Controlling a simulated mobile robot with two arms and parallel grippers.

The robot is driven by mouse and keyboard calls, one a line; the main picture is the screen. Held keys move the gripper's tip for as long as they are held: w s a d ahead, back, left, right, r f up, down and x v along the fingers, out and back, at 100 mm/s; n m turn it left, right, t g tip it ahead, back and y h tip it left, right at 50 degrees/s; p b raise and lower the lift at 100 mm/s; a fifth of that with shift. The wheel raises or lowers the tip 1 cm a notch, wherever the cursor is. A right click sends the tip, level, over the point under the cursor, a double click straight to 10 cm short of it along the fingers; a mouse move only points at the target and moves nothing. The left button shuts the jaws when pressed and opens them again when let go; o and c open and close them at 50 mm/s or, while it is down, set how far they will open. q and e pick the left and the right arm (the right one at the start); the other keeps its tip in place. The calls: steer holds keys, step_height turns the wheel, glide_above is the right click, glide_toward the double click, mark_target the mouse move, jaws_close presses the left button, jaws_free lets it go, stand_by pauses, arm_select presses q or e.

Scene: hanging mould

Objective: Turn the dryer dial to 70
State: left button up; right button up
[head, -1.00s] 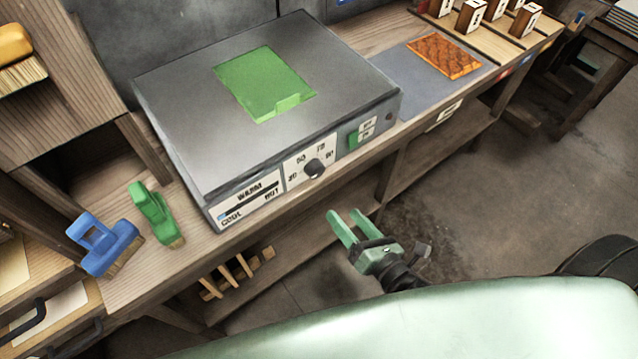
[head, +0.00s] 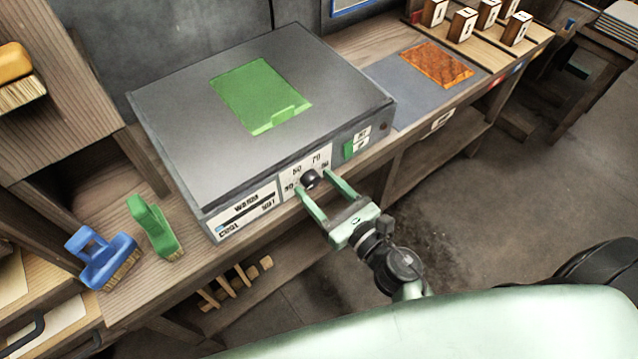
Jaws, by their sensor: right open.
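The dryer (head: 190,125) is a grey box on the wooden bench with a green patch (head: 260,95) on its top. Its front has a white dial plate with numbers, 70 among them at the upper right. The black dryer dial (head: 311,179) sits in the middle of that plate. Which number it points at is too small to tell. My right gripper (head: 313,183) is open, with its two green fingers reaching toward the front panel, one on each side of the dial. I cannot tell whether they touch it. My left gripper is not in view.
A green switch (head: 349,149) is right of the dial plate. A blue brush (head: 100,258) and a green brush (head: 154,226) stand on the bench at left. An orange slab (head: 438,64) lies on a grey mat at right. Open floor lies right of the bench.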

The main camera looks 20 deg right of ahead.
jaws_close()
